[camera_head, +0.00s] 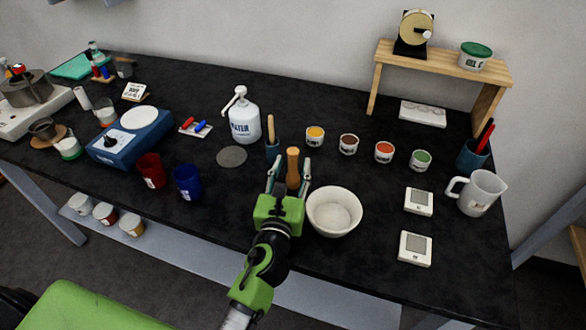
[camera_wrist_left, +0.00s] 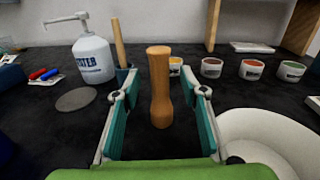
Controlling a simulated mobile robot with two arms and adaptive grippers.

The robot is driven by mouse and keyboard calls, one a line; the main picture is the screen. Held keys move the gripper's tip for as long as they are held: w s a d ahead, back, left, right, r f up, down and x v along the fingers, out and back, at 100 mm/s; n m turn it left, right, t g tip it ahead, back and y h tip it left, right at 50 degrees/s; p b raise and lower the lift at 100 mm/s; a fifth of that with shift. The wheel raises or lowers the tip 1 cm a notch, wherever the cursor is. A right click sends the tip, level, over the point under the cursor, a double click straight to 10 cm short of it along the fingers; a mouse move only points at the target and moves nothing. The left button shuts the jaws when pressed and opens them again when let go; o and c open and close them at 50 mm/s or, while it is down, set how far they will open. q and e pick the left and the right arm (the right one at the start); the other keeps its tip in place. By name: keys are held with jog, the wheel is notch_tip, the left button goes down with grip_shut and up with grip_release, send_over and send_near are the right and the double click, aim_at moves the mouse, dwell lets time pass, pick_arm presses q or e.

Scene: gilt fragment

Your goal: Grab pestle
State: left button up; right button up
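The pestle (camera_head: 293,167) is a wooden, light brown piece standing upright on the dark table, left of a white bowl (camera_head: 334,212). In the left wrist view the pestle (camera_wrist_left: 160,90) rises in the middle, between the two teal finger pads. My left gripper (camera_head: 290,172) is open, with a finger on each side of the pestle. In the left wrist view the gripper (camera_wrist_left: 160,105) shows a gap between each pad and the wood. The bowl also shows at the right edge of the wrist view (camera_wrist_left: 262,128). My right gripper is not in view.
A teal cup (camera_head: 272,150) with a wooden-handled tool stands just behind the pestle, near a white pump bottle (camera_head: 244,122). Small paint tubs (camera_head: 348,145) stand behind to the right. A red cup (camera_head: 151,171) and blue cup (camera_head: 188,183) stand left.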

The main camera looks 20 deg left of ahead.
pick_arm(q)
jog(key=shift+w+a, duration=0.1)
jog(key=shift+w, duration=1.05)
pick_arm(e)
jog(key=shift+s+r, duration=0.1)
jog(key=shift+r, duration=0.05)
pick_arm(q)
jog(key=shift+s, duration=0.1)
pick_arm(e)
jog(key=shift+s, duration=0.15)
pick_arm(q)
grip_shut()
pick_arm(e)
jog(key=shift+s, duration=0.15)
